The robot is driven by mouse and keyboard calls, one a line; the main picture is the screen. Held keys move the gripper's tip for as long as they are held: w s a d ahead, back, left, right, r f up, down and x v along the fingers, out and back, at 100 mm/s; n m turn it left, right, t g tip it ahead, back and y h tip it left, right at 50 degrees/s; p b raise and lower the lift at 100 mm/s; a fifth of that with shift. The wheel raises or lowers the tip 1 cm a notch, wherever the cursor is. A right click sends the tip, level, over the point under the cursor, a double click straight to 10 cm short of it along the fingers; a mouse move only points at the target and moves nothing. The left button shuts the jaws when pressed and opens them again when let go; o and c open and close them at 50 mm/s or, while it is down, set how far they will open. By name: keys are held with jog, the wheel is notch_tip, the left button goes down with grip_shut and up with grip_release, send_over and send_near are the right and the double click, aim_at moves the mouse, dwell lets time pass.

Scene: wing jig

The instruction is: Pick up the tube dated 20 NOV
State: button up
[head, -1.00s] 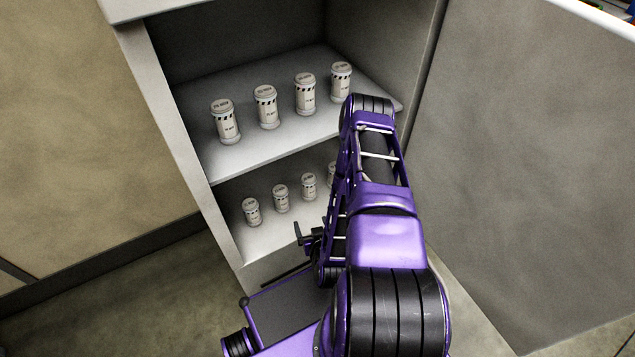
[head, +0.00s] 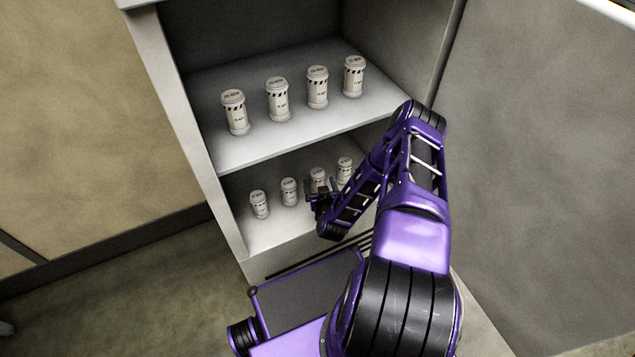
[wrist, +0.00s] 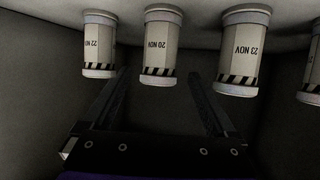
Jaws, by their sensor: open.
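The tube dated 20 NOV (wrist: 161,46) is white with a striped band. It shows upside down in the wrist view, centred between and beyond my open fingers. My gripper (wrist: 157,78) is empty, with nothing between its fingertips. In the head view my gripper (head: 319,188) is at the front of the lower shelf, before the third tube from the left (head: 318,174), which matches the 20 NOV tube by its place in the row. My gripper hides that tube's lower part.
In the wrist view, tubes marked 22 NOV (wrist: 99,45) and 23 NOV (wrist: 243,50) flank it closely; another (wrist: 312,70) is cut off at the right edge. The upper shelf (head: 240,152) holds several similar tubes above my gripper. Cabinet walls (head: 178,110) close the sides.

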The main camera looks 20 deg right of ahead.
aim_at(319, 181)
jog(key=shift+x, duration=2.7)
jog(key=shift+f, duration=0.15)
grip_shut()
